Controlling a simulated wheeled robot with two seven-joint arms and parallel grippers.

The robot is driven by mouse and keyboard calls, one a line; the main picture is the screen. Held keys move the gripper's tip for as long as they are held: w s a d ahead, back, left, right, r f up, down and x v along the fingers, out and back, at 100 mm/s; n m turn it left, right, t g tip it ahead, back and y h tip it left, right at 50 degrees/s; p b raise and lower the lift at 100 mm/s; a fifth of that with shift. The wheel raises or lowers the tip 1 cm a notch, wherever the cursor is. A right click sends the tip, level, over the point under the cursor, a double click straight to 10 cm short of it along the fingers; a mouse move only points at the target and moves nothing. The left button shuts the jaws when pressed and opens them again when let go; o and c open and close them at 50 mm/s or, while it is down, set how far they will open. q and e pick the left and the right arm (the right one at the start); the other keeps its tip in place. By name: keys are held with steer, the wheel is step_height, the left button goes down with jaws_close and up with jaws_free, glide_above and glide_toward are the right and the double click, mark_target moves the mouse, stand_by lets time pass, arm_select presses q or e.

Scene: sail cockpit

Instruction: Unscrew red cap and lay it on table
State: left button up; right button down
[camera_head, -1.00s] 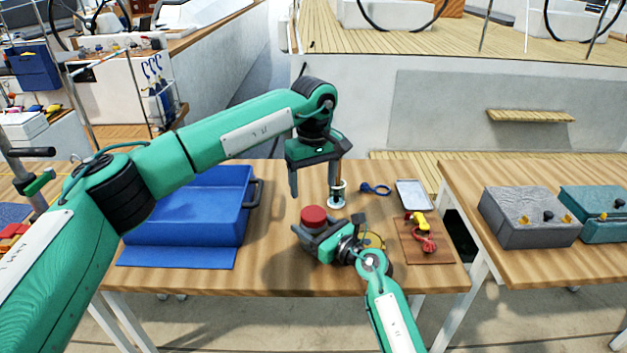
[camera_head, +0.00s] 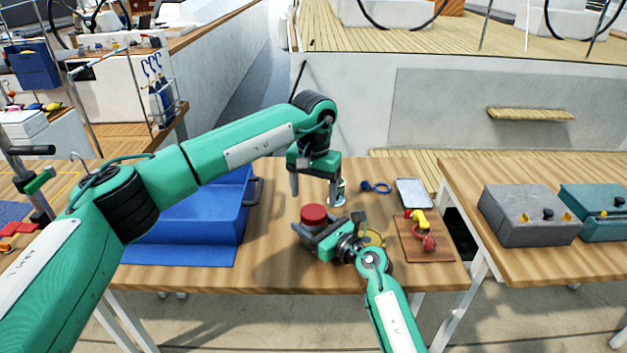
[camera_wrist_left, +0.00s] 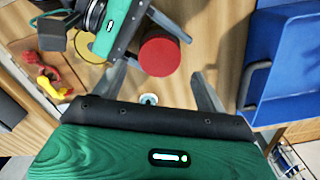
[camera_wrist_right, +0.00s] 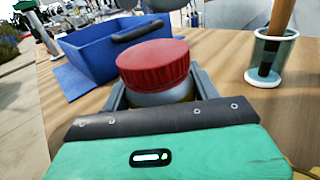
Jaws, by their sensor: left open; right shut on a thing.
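The red cap (camera_head: 313,214) sits on top of a jar on the wooden table. In the right wrist view the ribbed red cap (camera_wrist_right: 154,64) is on the pale jar body (camera_wrist_right: 160,97), upright between my right gripper's fingers. My right gripper (camera_head: 314,232) is shut around the jar body, below the cap. My left gripper (camera_head: 315,188) is open and empty, pointing down above the table behind the jar. In the left wrist view the red cap (camera_wrist_left: 159,55) lies beyond and between the open fingers (camera_wrist_left: 165,88), apart from them.
A blue bin (camera_head: 190,225) stands at the left of the table (camera_head: 290,272). A glass cup (camera_wrist_right: 272,62) stands behind the jar. A blue shackle-like item (camera_head: 376,187), metal tray (camera_head: 412,193) and board (camera_head: 432,250) with red and yellow items lie to the right.

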mark_target(313, 211)
arm_select(q)
steer(key=shift+f, duration=2.35)
steer(key=c, duration=1)
